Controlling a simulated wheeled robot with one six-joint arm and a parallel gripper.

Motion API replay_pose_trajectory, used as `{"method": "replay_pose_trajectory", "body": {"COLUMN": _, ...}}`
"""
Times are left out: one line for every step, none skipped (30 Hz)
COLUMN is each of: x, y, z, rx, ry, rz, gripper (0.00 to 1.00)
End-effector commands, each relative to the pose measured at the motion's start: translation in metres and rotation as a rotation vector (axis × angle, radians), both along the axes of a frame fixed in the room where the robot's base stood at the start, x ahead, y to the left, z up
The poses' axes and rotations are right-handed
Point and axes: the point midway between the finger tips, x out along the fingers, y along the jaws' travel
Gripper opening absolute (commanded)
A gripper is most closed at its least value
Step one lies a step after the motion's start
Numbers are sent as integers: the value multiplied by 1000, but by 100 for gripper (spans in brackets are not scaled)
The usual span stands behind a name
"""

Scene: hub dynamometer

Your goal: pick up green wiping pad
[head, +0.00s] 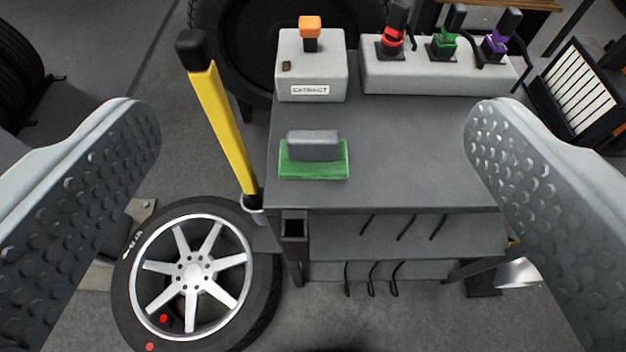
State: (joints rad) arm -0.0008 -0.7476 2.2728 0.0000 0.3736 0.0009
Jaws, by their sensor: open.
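The green wiping pad (313,171) lies on the left part of a dark grey table top (420,150). It has a green base and a grey block-shaped grip on top. My gripper (312,150) is open, with one textured finger at each side of the picture. The pad shows between the fingers, farther off, and neither finger touches it. The gap between the fingers is empty.
A grey box labelled EXTRACT (312,70) with an orange knob stands behind the pad. A grey block with red, green and purple plugs (440,75) is at the back right. A yellow bar (225,130) rises left of the table. A wheel (195,270) lies front left.

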Motion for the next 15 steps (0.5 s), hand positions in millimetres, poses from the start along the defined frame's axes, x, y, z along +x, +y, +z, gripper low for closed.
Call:
{"method": "replay_pose_trajectory", "body": {"x": 13, "y": 0, "z": -2, "rx": 0, "ry": 55, "rz": 0, "gripper": 89}}
{"method": "replay_pose_trajectory", "body": {"x": 19, "y": 0, "z": -3, "rx": 0, "ry": 87, "rz": 0, "gripper": 89}}
{"method": "replay_pose_trajectory", "body": {"x": 27, "y": 0, "z": -6, "rx": 0, "ry": 131, "rz": 0, "gripper": 89}}
{"method": "replay_pose_trajectory", "body": {"x": 33, "y": 0, "z": -7, "rx": 0, "ry": 163, "rz": 0, "gripper": 89}}
{"method": "replay_pose_trajectory", "body": {"x": 39, "y": 0, "z": -9, "rx": 0, "ry": 196, "rz": 0, "gripper": 89}}
{"method": "replay_pose_trajectory", "body": {"x": 47, "y": 0, "z": -12, "rx": 0, "ry": 239, "rz": 0, "gripper": 89}}
{"method": "replay_pose_trajectory", "body": {"x": 52, "y": 0, "z": -14, "rx": 0, "ry": 272, "rz": 1, "gripper": 89}}
{"method": "replay_pose_trajectory", "body": {"x": 58, "y": 1, "z": -15, "rx": 0, "ry": 304, "rz": 1, "gripper": 89}}
{"method": "replay_pose_trajectory", "body": {"x": 65, "y": 1, "z": -18, "rx": 1, "ry": 348, "rz": 1, "gripper": 89}}
{"method": "replay_pose_trajectory", "body": {"x": 70, "y": 1, "z": -20, "rx": 1, "ry": 380, "rz": 1, "gripper": 89}}
{"method": "replay_pose_trajectory", "body": {"x": 76, "y": 1, "z": -22, "rx": 1, "ry": 413, "rz": 1, "gripper": 89}}
{"method": "replay_pose_trajectory", "body": {"x": 82, "y": 1, "z": -24, "rx": 1, "ry": 455, "rz": 1, "gripper": 89}}
{"method": "replay_pose_trajectory", "body": {"x": 87, "y": 1, "z": -27, "rx": 1, "ry": 488, "rz": 1, "gripper": 89}}
{"method": "replay_pose_trajectory", "body": {"x": 92, "y": 1, "z": -29, "rx": 1, "ry": 520, "rz": 1, "gripper": 89}}
{"method": "replay_pose_trajectory", "body": {"x": 99, "y": 1, "z": -31, "rx": 1, "ry": 563, "rz": 1, "gripper": 89}}
